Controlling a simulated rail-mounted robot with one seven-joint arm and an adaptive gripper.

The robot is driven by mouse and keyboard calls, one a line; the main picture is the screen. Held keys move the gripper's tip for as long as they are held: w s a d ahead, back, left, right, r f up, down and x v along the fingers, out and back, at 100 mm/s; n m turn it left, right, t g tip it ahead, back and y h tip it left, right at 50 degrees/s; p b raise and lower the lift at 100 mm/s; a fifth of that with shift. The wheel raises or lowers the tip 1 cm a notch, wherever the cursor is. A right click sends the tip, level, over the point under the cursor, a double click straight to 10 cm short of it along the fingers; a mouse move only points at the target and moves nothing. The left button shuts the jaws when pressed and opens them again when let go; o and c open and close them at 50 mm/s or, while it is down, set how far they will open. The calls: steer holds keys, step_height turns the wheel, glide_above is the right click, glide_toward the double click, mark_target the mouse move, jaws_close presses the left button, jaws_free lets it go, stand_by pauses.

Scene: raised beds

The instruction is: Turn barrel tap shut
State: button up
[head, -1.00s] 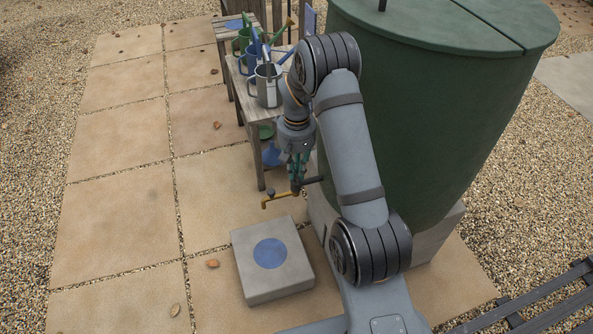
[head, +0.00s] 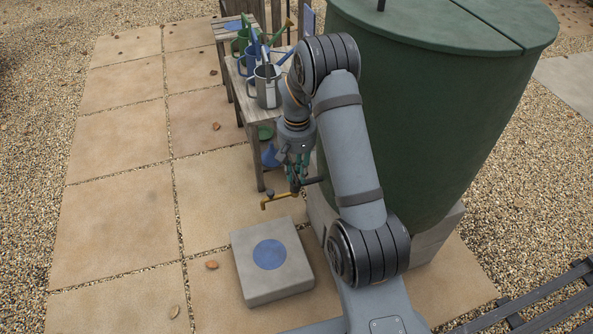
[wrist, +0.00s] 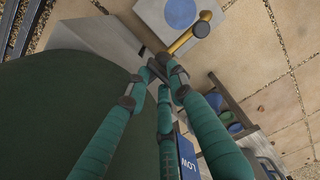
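The green water barrel (head: 430,110) stands at the right and fills the lower left of the wrist view (wrist: 60,130). Its brass tap (head: 280,200) sticks out to the left, low on its side. In the wrist view the tap (wrist: 182,42) runs up and right from my fingertips, with a dark round knob near its outer end. My gripper (head: 296,184) points down at the tap's barrel-side part. In the wrist view its green fingers (wrist: 160,82) converge close around a dark piece by the tap. The fingers partly hide it, and I cannot tell whether they grip it.
A paving block (head: 250,245) with a blue disc lies below the tap. A wooden bench (head: 256,135) with several watering cans (head: 267,88) stands just behind my gripper. The paving at left is mostly clear.

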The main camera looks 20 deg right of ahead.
steer(key=shift+o, duration=0.9)
steer(key=shift+w+r, duration=0.1)
steer(key=shift+r, duration=0.3)
step_height(320, 180, up, 11)
steer(key=shift+r, duration=0.15)
step_height(320, 180, down, 12)
steer(key=shift+f, duration=0.1)
stand_by(0.3)
